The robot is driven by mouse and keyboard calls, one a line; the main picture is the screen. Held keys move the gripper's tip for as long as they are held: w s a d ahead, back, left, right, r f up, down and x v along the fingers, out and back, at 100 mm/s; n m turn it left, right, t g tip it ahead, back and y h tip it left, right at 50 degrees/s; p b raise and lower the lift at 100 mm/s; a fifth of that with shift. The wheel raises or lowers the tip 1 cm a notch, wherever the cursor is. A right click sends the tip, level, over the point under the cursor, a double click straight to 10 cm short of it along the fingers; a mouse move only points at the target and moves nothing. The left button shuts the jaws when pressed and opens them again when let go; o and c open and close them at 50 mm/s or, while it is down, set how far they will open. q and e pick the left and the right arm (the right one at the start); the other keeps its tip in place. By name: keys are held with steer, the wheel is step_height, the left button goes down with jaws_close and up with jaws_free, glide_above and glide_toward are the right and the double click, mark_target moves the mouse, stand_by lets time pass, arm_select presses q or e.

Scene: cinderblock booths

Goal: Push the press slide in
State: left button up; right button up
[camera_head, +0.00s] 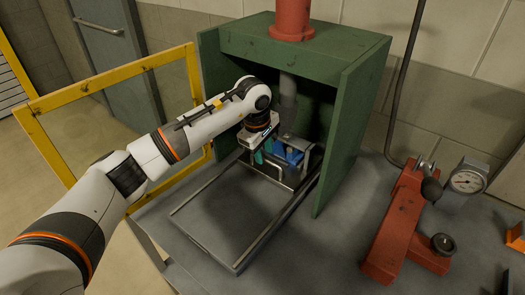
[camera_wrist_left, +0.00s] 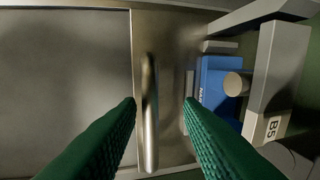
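The press slide (camera_head: 287,182) is a metal plate carrying a blue block (camera_head: 289,155), at the inner end of a flat railed frame, in the mouth of the green press housing (camera_head: 345,130). In the left wrist view, the slide's bar handle (camera_wrist_left: 150,115) stands on a metal plate (camera_wrist_left: 172,60), with the blue block (camera_wrist_left: 213,88) beyond it. My left gripper (camera_wrist_left: 160,103) is open, with its green fingers either side of the handle and a visible gap to each. In the head view, my left gripper (camera_head: 261,157) is at the slide's front, partly hiding it. My right gripper is not in view.
The railed frame (camera_head: 237,268) runs forward over the grey table and is empty in front of the slide. A red hand press (camera_head: 395,225) and a dial gauge (camera_head: 466,181) stand at right. A yellow guard rail (camera_head: 110,75) is at left.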

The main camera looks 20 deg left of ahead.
arm_select(q)
steer(key=shift+s+a+r, duration=0.15)
steer(key=shift+s+r, duration=0.05)
steer(key=shift+r, duration=0.25)
step_height(320, 180, up, 11)
steer(key=s+b, duration=0.2)
steer(key=b, duration=0.1)
steer(key=shift+a, duration=0.3)
steer(key=shift+f, duration=0.15)
